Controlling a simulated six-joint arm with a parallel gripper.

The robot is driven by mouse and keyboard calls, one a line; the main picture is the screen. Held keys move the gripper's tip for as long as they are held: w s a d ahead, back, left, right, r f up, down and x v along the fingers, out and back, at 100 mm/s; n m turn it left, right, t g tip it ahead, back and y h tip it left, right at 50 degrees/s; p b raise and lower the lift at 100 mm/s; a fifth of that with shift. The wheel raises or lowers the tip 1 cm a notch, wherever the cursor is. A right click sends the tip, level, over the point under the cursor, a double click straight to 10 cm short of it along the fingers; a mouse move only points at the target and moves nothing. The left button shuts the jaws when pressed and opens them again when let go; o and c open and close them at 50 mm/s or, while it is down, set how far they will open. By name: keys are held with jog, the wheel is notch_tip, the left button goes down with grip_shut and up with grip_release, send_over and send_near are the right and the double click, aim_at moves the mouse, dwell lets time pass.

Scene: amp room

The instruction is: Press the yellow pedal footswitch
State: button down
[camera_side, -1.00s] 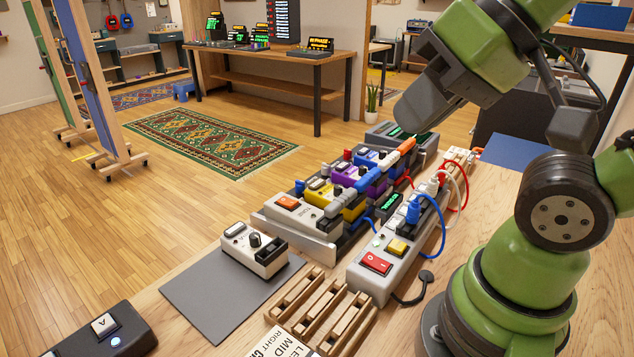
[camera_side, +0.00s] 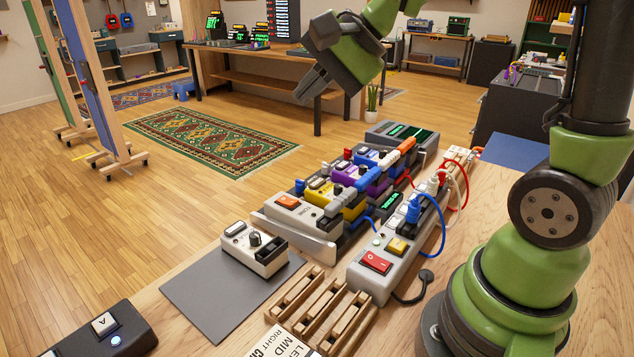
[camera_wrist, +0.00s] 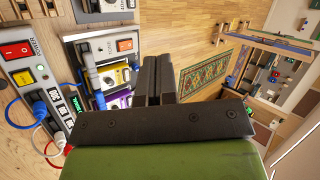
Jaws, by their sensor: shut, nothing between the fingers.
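The yellow pedal (camera_side: 352,210) sits in the row on the pedalboard, between a white pedal with an orange switch (camera_side: 288,203) and a purple pedal (camera_side: 373,186). A blue plug and a grey jack lie close to it, and its footswitch is hard to make out. In the wrist view the yellow pedal (camera_wrist: 110,79) shows left of my fingers. My gripper (camera_side: 303,91) is shut and empty, high above the board and apart from every pedal. Its closed fingers (camera_wrist: 156,64) fill the middle of the wrist view and hide part of the board.
A grey power strip (camera_side: 400,249) with a red switch and blue, red and white cables runs along the board's right. A white pedal (camera_side: 254,248) stands on a grey mat (camera_side: 205,302). Wooden slats (camera_side: 322,309) lie in front. The air around my gripper is clear.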

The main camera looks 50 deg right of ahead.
jog(key=w+d+f+m, duration=0.6)
jog(key=w+d, duration=0.1)
jog(key=m+t+h, duration=0.1)
jog(key=m+h, duration=0.1)
jog(key=m, duration=0.3)
send_over(317, 183)
notch_tip(317, 183, down, 6)
jog(key=shift+f, duration=0.1)
jog(key=shift+n, duration=0.3)
jog(key=shift+f, duration=4.35)
jog(key=shift+f, duration=0.1)
jog(key=shift+f, duration=0.35)
